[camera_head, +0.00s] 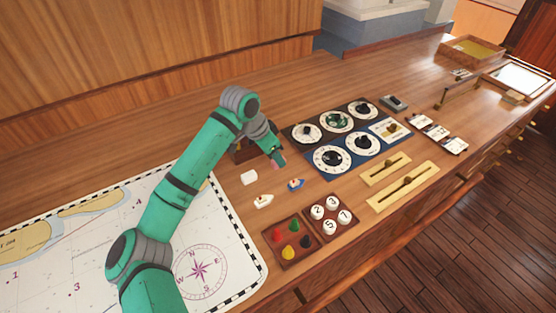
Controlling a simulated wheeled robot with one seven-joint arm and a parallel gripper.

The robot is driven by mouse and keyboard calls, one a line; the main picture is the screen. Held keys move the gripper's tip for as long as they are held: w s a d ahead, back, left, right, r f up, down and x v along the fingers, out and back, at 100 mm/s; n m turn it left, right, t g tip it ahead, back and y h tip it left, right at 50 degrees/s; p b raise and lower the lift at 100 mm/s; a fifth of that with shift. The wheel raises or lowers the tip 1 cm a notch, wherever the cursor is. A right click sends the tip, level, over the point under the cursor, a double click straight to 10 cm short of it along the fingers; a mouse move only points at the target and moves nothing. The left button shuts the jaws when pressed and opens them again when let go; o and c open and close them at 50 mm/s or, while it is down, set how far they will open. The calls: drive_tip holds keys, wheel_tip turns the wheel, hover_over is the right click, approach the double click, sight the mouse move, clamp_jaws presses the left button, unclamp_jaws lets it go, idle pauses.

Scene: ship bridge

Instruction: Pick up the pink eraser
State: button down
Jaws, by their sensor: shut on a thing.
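My gripper (277,158) hangs pointing down over the wooden console, near the left end of the dial panel. A small pink piece, which looks like the pink eraser (279,162), shows at its fingertips. My gripper is shut on it. The fingers are tiny here and cover much of the eraser. I cannot tell for sure whether the eraser is clear of the surface below.
A dark wooden box (243,151) stands just behind my gripper. A white block (249,178), a white boat (263,201) and a blue boat (296,184) lie in front. A peg tray (291,264), numbered pieces (330,214) and a chart (110,225) are nearer. Dials (333,158) are right.

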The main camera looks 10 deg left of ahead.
sight(285, 159)
drive_tip(key=shift+d+r, duration=0.15)
drive_tip(key=shift+r, duration=0.1)
drive_tip(key=r, duration=0.3)
drive_tip(key=shift+s+d, duration=0.1)
drive_tip(key=shift+d, duration=0.1)
drive_tip(key=s+a+r, duration=0.4)
drive_tip(key=s+r, duration=0.5)
drive_tip(key=s, duration=0.4)
drive_tip(key=shift+s+r, duration=0.15)
drive_tip(key=shift+r, duration=0.1)
drive_tip(key=c, duration=2.5)
unclamp_jaws()
